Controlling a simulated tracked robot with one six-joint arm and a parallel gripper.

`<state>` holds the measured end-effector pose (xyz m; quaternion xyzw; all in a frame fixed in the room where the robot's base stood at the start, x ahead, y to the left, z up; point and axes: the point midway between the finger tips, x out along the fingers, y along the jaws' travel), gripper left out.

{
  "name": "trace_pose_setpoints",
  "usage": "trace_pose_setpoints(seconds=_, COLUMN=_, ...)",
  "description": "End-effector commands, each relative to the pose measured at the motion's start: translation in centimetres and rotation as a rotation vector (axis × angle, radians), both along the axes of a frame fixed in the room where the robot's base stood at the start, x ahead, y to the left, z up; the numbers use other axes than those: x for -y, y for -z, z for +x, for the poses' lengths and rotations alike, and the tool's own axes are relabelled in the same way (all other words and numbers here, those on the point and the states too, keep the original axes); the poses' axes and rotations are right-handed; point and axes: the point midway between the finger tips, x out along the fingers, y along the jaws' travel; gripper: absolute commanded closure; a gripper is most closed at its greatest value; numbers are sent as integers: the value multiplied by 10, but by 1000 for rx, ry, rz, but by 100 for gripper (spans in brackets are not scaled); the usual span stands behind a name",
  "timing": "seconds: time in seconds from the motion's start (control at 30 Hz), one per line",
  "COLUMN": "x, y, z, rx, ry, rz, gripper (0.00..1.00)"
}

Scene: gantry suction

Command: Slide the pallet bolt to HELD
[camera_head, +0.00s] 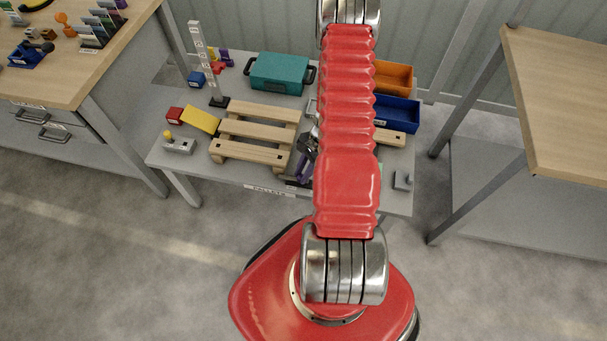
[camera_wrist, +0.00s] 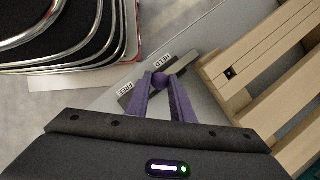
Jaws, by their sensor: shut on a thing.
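The pallet bolt shows in the wrist view as a small round purple knob (camera_wrist: 160,78) on a dark grey plate (camera_wrist: 183,66). The plate carries a FREE label (camera_wrist: 125,90) at its lower left and a HELD label (camera_wrist: 160,57) along its upper side. The knob is between the plate's two ends. My gripper (camera_wrist: 160,85) has its purple fingers closed around the knob, partly hiding it. The wooden pallet (camera_wrist: 262,60) lies just right of the plate. In the head view the pallet (camera_head: 262,112) is visible, but my arm hides most of the bolt area.
The low grey table (camera_head: 165,152) also holds a teal case (camera_head: 278,72), orange (camera_head: 394,77) and blue bins (camera_head: 400,112), a yellow wedge (camera_head: 201,118) and an upright marked post (camera_head: 206,62). Wooden-topped benches stand left (camera_head: 60,85) and right (camera_head: 560,90).

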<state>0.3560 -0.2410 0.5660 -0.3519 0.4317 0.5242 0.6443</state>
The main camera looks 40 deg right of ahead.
Motion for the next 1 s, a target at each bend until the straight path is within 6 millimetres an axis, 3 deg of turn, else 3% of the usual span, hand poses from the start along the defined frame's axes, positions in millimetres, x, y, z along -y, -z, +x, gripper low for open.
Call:
trace_pose_setpoints(seconds=0.1, x=-4, y=0, z=1, rx=-1, ry=-1, rz=8, gripper=100)
trace_pose_setpoints(seconds=0.13, x=-4, y=0, z=2, rx=0, ry=-1, rz=8, gripper=77)
trace_pose_setpoints(seconds=0.37, x=-2, y=0, z=1, rx=-1, ry=1, rz=5, gripper=61)
trace_pose_setpoints(seconds=0.73, x=1, y=-4, z=0, rx=2, ry=3, rz=3, gripper=60)
trace_pose_setpoints(seconds=1.0, x=12, y=-28, z=-2, rx=2, ry=4, rz=2, gripper=60)
